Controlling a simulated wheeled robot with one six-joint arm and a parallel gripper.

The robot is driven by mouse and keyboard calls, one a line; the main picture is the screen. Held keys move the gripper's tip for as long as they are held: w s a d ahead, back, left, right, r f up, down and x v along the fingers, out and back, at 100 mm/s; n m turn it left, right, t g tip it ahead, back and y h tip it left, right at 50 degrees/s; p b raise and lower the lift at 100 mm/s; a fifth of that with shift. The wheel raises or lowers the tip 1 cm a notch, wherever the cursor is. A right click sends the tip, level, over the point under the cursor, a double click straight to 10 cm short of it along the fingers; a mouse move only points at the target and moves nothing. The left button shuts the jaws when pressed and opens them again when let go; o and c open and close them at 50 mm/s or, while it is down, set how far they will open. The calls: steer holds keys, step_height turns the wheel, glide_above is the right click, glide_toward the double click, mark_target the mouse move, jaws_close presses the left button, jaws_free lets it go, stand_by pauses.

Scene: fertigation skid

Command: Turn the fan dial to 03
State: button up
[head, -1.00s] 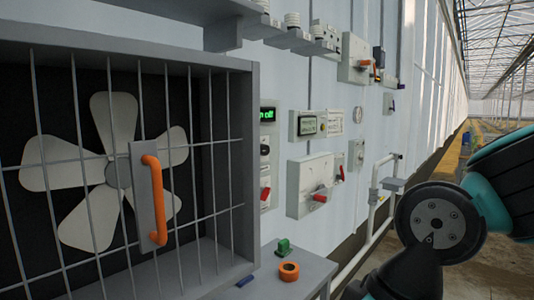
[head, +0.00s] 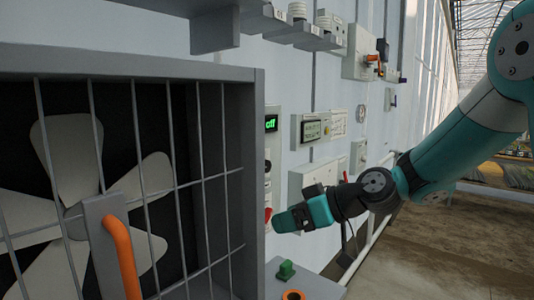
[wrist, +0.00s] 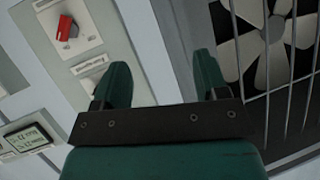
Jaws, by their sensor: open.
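A narrow grey control panel (head: 272,135) sits on the wall just right of the fan housing in the head view. Its green display (head: 271,124) appears to read "off". A dark round dial (head: 267,166) shows below it at the housing's edge; its setting cannot be read. My gripper (head: 284,218) is low in front of the panel, pointing left. In the wrist view my gripper (wrist: 163,82) is open, with nothing between its fingers. The panel (wrist: 140,30) fills the area behind the left finger, with a red switch (wrist: 66,29) at upper left. The dial is not clearly seen there.
The caged fan housing (head: 255,100) with an orange handle (head: 122,258) juts out close left of the panel. A shelf below holds a green block (head: 286,270) and an orange ring (head: 293,295). A white box (head: 318,172) is behind my gripper.

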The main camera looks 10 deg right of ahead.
steer(key=w+d+r+m+t+p, duration=0.1)
steer(key=w+d+r+t, duration=0.15)
steer(key=w+d, duration=0.3)
steer(key=w+d+r+t+p, duration=0.1)
steer(key=w+d+r+t, duration=0.1)
steer(key=w+d+t, duration=0.3)
steer(key=p, duration=0.8)
glide_toward(268, 166)
steer(key=shift+g+y, duration=0.25)
steer(key=shift+y, duration=0.05)
steer(key=x, duration=0.9)
steer(key=shift+w+d+r, duration=0.1)
steer(key=shift+w+r, duration=0.1)
steer(key=shift+r, duration=0.05)
steer(key=shift+w+a+f, duration=0.15)
steer(key=shift+w+a, duration=0.15)
steer(key=shift+w, duration=0.05)
steer(key=c, duration=0.9)
